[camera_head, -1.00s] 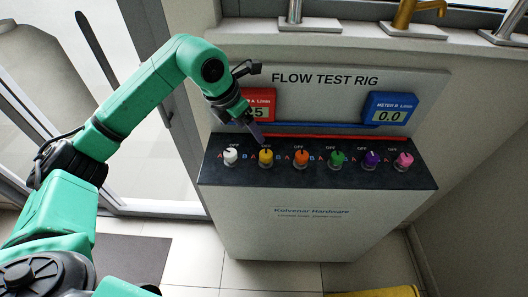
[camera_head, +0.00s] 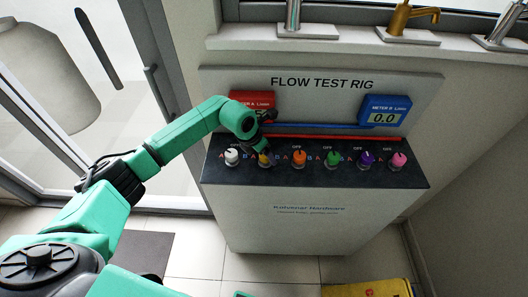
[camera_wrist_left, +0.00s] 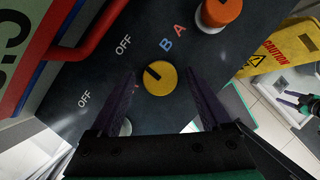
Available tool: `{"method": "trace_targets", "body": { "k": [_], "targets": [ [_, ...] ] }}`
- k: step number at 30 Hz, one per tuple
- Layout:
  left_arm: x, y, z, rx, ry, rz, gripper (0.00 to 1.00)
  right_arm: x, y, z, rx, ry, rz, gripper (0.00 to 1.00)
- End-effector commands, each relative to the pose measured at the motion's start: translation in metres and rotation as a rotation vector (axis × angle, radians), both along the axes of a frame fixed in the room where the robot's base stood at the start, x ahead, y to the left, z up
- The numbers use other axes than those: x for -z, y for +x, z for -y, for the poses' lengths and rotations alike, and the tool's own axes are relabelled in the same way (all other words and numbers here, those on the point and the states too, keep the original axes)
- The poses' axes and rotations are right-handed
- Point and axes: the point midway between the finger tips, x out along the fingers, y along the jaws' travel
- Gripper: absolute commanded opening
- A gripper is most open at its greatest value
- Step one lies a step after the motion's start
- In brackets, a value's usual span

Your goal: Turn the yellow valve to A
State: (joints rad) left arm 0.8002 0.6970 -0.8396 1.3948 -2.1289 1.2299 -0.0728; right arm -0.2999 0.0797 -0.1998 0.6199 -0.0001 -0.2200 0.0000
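The yellow valve (camera_head: 264,160) is second from the left on the black panel of the flow test rig, partly hidden by my arm. In the left wrist view, the yellow valve (camera_wrist_left: 160,79) is a round knob whose dark pointer mark faces up-left, towards its OFF label (camera_wrist_left: 123,45). A blue B (camera_wrist_left: 166,45) is to its upper right. My left gripper (camera_head: 264,153) is at the knob; in the wrist view its two fingers (camera_wrist_left: 165,85) are open, one on each side, apart from it. A small dark gripper, likely my right (camera_wrist_left: 300,103), shows far right, its opening unclear.
The white valve (camera_head: 232,157) and orange valve (camera_head: 299,158) stand close on either side. A red pipe (camera_head: 325,137) runs behind the row. The blue meter (camera_head: 386,111) reads 0.0; the red meter (camera_head: 252,98) is mostly hidden. A yellow caution sign (camera_wrist_left: 285,50) is on the floor.

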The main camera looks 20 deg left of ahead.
Motion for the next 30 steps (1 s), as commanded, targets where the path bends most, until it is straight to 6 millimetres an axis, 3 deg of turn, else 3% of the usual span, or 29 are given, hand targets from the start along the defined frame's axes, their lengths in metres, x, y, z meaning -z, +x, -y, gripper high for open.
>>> {"method": "trace_targets", "body": {
  "k": [1, 6, 19, 30],
  "targets": [
    [0.000, 0.000, 0.000, 0.000, 0.000, 0.000, 0.62, 0.000, 0.000, 0.000, 0.000, 0.000, 0.000, 0.50],
    [-0.001, 0.000, 0.000, 0.000, 0.000, 0.000, 0.00, 0.000, 0.000, 0.000, 0.000, 0.000, 0.000, 0.50],
    [-0.001, 0.000, 0.000, -0.071, -0.001, 0.002, 0.00, 0.003, 0.000, 0.000, 0.000, 0.000, 0.000, 0.50],
    [0.001, 0.000, 0.003, -0.347, -0.002, 0.006, 0.00, 0.019, 0.000, 0.000, 0.000, 0.000, 0.000, 0.50]
  ]
}}
